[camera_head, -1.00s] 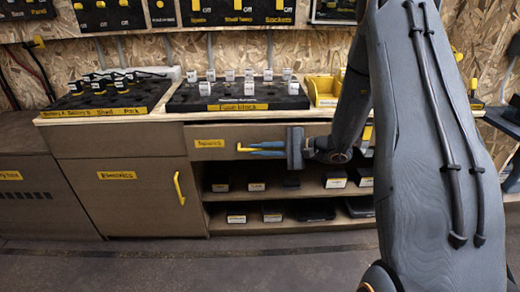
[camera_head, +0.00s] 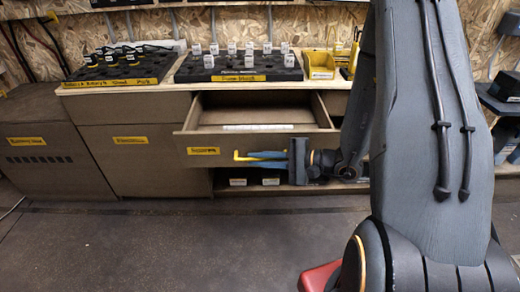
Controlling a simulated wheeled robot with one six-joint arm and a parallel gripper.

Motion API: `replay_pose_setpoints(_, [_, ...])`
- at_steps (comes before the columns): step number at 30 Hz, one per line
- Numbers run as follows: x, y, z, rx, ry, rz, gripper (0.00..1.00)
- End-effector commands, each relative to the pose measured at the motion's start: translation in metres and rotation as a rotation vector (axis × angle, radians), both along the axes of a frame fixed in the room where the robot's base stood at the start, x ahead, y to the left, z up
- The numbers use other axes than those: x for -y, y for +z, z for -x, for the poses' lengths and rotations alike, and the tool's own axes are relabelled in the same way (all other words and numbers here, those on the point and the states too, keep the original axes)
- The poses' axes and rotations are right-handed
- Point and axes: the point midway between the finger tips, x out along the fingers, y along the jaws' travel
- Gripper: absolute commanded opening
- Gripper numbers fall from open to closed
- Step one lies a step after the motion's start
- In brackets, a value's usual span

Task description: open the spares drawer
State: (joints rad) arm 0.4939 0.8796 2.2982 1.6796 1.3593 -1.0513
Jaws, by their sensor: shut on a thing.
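The spares drawer (camera_head: 222,142) is pulled well out from under the worktop, and its open inside shows from above. A yellow label (camera_head: 203,151) is on the left of its front. A pale flat strip or item (camera_head: 258,127) lies inside; I cannot tell what it is. My gripper (camera_head: 248,157) reaches in from the right with its blue fingers shut on the drawer's yellow handle (camera_head: 238,156). Most of the handle is hidden by the fingers.
Above the drawer, the worktop holds a black fuse tray (camera_head: 238,69), a battery tray (camera_head: 118,72) and a yellow bin (camera_head: 319,64). Shut cabinets (camera_head: 128,165) stand at left. A low shelf with boxes (camera_head: 270,181) lies below. The floor (camera_head: 200,245) in front is clear.

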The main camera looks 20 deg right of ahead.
Motion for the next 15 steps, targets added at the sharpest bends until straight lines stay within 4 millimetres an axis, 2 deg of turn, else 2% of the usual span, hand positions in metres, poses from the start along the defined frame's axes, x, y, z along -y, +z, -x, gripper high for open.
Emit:
replay_pose_setpoints(6, [-0.0029, 0.0003, 0.0078, 0.000, -0.002, -0.001, 0.00])
replay_pose_setpoints(15, [-0.0027, 0.0001, 0.0087, 0.000, -0.002, 0.000, 0.00])
